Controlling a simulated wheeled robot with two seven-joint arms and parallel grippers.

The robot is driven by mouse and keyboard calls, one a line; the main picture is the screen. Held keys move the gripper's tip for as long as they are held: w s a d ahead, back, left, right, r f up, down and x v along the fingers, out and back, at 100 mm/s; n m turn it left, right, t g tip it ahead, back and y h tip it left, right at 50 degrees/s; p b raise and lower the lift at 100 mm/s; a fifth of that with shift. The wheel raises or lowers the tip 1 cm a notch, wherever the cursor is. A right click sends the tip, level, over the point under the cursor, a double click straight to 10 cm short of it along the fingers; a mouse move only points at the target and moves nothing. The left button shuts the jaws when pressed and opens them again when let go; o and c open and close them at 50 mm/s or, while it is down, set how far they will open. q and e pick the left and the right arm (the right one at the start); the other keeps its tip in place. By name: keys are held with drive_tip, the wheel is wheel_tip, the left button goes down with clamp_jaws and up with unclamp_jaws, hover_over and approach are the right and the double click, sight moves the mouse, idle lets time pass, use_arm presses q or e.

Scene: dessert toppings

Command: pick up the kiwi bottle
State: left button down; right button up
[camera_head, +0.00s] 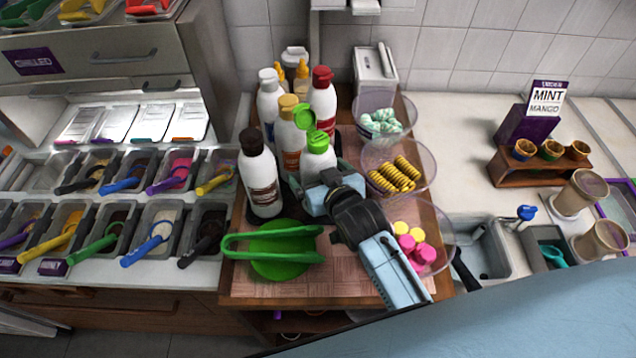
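A white bottle with a bright green cap (318,152), which looks like the kiwi bottle, stands upright at the front right of a bottle cluster. Its label is hidden. A second green cap (304,116) shows just behind it. My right gripper (318,178) has come in from the lower right and is at the front of the green-capped bottle, with a finger on either side. The gripper body covers the bottle's lower part, so I cannot tell whether the fingers press on it. My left gripper is not in view.
A brown-capped bottle (258,172) stands close left, with tan-capped (289,130), red-capped (322,97) and white-capped (268,95) bottles behind. Clear bowls (432,160) of toppings stand right. Green tongs (270,232) lie on a green plate (280,268) in front.

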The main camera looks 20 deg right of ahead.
sight(318, 138)
drive_tip(key=c, duration=1)
drive_tip(key=shift+w+r, duration=0.15)
drive_tip(key=shift+r, duration=0.4)
drive_tip(key=shift+c, duration=0.2)
drive_tip(key=o, duration=0.4)
wheel_tip(318, 138, up, 8)
drive_tip(key=shift+f+p, duration=0.1)
drive_tip(key=shift+p, duration=0.25)
drive_tip(key=shift+r, duration=0.8)
drive_tip(key=c, duration=0.4)
